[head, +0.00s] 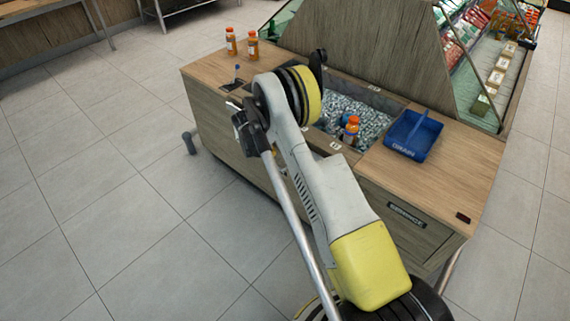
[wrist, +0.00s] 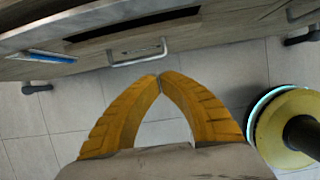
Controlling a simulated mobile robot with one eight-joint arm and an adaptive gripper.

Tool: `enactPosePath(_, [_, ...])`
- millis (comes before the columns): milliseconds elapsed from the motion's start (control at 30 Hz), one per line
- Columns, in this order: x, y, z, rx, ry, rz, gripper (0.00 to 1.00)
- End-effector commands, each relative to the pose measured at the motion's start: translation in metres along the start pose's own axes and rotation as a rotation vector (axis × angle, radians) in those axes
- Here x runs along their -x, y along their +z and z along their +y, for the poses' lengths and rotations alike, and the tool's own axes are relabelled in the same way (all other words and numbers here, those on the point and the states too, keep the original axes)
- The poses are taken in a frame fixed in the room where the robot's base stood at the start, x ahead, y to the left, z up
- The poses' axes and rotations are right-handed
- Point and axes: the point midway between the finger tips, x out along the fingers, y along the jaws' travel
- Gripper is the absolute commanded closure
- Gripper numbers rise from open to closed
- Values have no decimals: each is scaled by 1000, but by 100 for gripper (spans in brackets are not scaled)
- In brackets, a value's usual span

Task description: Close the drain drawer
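In the wrist view, the two yellow fingers of my gripper (wrist: 160,79) meet at their tips with nothing between them. The tips point at a wooden front with a metal bar handle (wrist: 137,54), just beyond and slightly left of them, apart from it. Above the handle is a long dark slot (wrist: 130,25); I cannot tell whether it is the drain drawer's opening. My arm hides part of this front, and my fingers cannot be made out there.
The wooden counter (head: 455,165) holds an ice bin (head: 370,118) with an orange bottle (head: 351,130) in it. A blue tray (head: 412,135) sits at right; two orange bottles (head: 241,44) stand at the far left. Clear tiled floor (head: 130,210) lies left of the counter.

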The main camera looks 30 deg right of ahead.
Motion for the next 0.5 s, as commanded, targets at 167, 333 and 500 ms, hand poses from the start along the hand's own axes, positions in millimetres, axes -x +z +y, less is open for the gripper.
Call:
enactPosePath(167, [-32,-2,0,-1,0,0,100])
enactPosePath(333, [-70,-2,0,-2,0,0,100])
enactPosePath(500, [-104,-2,0,-1,-1,1,100])
